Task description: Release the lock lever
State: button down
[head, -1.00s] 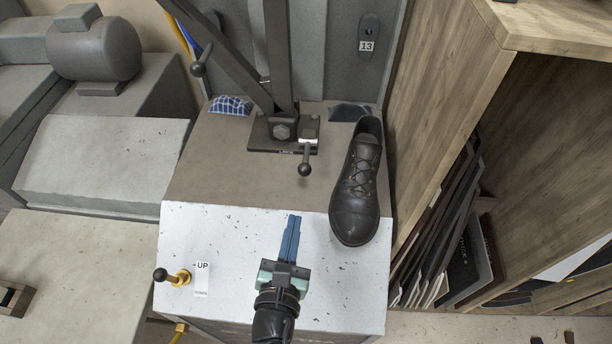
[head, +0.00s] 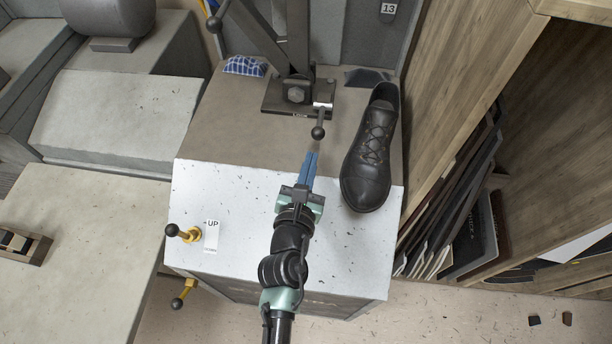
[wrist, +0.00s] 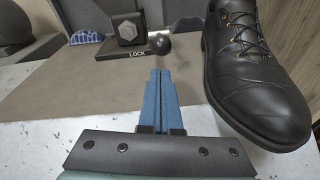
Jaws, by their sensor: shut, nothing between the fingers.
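The lock lever (head: 318,131) is a short arm with a black ball knob on a dark bracket plate with a large bolt. In the wrist view its knob (wrist: 160,44) sits just beyond my fingertips, beside the word LOCK. My gripper (head: 311,155) has blue fingers pressed together with nothing between them. It points at the knob from the near side, and a small gap seems to separate them. In the wrist view my gripper (wrist: 160,75) hides part of the surface below the knob.
A black shoe (head: 371,160) stands close to the right of my gripper. A yellow-based lever (head: 184,233) beside an UP label (head: 211,236) is on the white front panel at left. A wooden shelf (head: 470,110) bounds the right. Dark upright bars rise behind the bracket.

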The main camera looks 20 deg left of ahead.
aim_at(320, 121)
jog(key=shift+x, duration=1.4)
jog(key=shift+r, duration=0.15)
jog(key=shift+s+r+p, duration=0.1)
jog(key=shift+r+p, duration=0.25)
jog(key=shift+p, duration=0.7)
jog(key=shift+f+g+p, duration=0.1)
jog(key=shift+g+p, duration=0.2)
